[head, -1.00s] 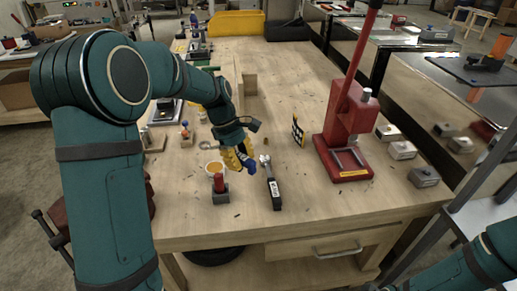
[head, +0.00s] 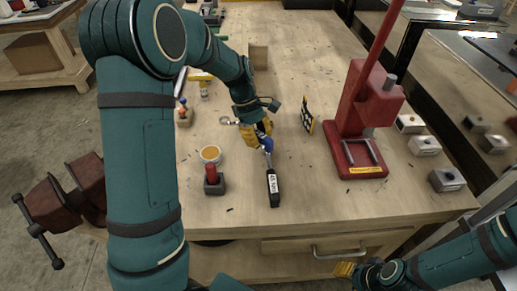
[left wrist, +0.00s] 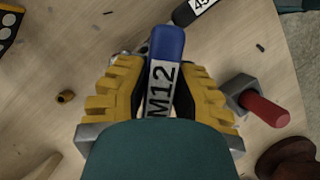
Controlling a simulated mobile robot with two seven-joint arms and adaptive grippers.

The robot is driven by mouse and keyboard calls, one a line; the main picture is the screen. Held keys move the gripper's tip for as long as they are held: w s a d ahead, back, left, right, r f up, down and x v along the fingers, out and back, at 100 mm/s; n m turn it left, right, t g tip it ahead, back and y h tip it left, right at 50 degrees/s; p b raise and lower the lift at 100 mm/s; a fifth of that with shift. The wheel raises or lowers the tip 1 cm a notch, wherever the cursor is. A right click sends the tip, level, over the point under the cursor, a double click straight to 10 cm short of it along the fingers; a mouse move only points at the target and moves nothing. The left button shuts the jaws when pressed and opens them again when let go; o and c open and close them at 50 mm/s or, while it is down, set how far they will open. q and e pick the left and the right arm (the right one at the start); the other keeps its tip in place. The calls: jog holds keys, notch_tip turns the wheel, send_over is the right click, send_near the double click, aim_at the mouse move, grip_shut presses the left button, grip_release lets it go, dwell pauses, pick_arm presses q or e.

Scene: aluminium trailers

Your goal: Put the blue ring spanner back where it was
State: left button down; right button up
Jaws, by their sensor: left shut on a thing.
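My left gripper (head: 257,133) has yellow fingers and is shut on the blue ring spanner (head: 266,146). In the left wrist view the spanner's blue handle (left wrist: 165,75), labelled M12, stands between the two fingers (left wrist: 155,100). A silver ring end shows left of the gripper in the head view and appears to belong to this spanner; the middle is hidden by the fingers. The blue end is just behind the head of a black-handled wrench (head: 273,187); I cannot tell whether they touch. My right gripper (head: 345,268) is at the bottom edge, its jaws unclear.
A red press (head: 355,150) stands to the right, with a black-and-yellow plate (head: 307,115) beside it. An orange-filled dish (head: 210,154) and a red-handled tool (head: 212,180) lie front left. Several grey blocks (head: 424,145) line the right edge.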

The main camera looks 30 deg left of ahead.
pick_arm(q)
jog(key=shift+f+b, duration=0.45)
jog(key=shift+f, duration=1.65)
jog(key=shift+f, duration=0.3)
jog(key=c, duration=0.9)
grip_release()
jog(key=shift+r, duration=0.5)
jog(key=p+v, duration=0.2)
jog(key=v, duration=0.9)
jog(key=shift+a+r, duration=0.25)
